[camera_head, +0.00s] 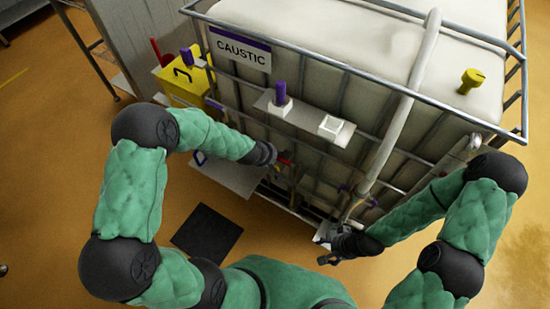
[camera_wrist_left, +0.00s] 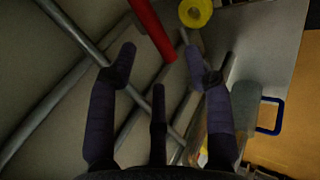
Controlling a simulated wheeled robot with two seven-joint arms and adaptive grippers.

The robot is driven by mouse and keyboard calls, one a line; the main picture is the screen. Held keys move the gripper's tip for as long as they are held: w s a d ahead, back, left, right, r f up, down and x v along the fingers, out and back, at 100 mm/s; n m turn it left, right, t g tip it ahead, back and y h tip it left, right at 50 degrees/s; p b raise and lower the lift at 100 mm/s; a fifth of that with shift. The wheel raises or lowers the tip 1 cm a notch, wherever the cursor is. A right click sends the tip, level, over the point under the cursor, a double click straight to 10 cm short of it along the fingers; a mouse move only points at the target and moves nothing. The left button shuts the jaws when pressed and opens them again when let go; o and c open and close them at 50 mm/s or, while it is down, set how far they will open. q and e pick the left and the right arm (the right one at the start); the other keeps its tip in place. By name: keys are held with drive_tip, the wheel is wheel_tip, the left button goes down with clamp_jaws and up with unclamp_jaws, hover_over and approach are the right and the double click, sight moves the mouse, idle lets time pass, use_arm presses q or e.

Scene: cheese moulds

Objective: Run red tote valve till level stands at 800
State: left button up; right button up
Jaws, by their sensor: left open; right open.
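A large white tote (camera_head: 350,85) in a metal cage carries a "CAUSTIC" sign (camera_head: 240,49). A small red part (camera_head: 285,158) shows low on its front, beside my left gripper (camera_head: 275,160). In the left wrist view a red bar (camera_wrist_left: 152,28), seemingly the valve handle, lies just beyond the fingertips of my left gripper (camera_wrist_left: 163,68). Its fingers are spread, with nothing between them, and I see no contact with the bar. My right gripper (camera_head: 333,258) is open and empty, low in front of the tote's right part. No level reading of 800 is legible.
A purple-topped item (camera_head: 280,95) and a white square holder (camera_head: 331,125) sit on a bracket on the cage. A yellow container (camera_head: 185,82) stands at left. A dark mat (camera_head: 206,234) lies on the floor.

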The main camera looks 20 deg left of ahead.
use_arm(q)
drive_tip(key=shift+b+x, duration=0.45)
drive_tip(key=shift+x, duration=1.25)
clamp_jaws()
